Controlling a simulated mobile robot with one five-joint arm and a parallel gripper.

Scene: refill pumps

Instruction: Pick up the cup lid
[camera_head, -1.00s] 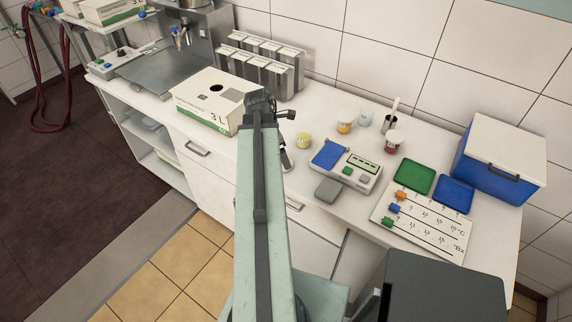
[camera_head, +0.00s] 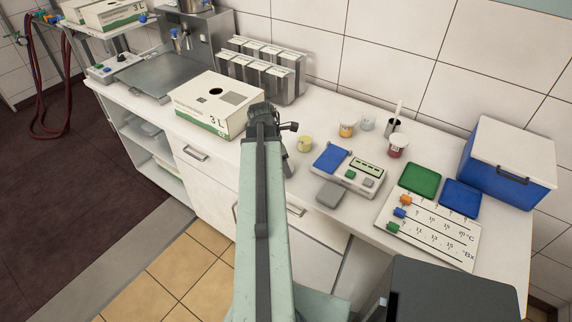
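I cannot make out a separate cup lid; it may be hidden by my arm or too small to tell. Several small cups stand on the white counter: a yellow one (camera_head: 305,144), one with orange contents (camera_head: 346,128), a clear one (camera_head: 367,124) and one with dark red contents (camera_head: 397,146). My gripper (camera_head: 268,113) is seen from behind at the end of my arm, over the counter beside the 3 L box and left of the yellow cup. Its fingertips are hidden, so I cannot see whether it holds anything.
The 3 L box (camera_head: 190,108) stands left of my gripper. Metal dispensers (camera_head: 285,85) stand behind it. A scale (camera_head: 350,172), a dark cup with a spoon (camera_head: 392,126), green (camera_head: 419,180) and blue (camera_head: 460,197) pads, a marker board (camera_head: 440,238) and a blue cooler (camera_head: 500,172) occupy the right.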

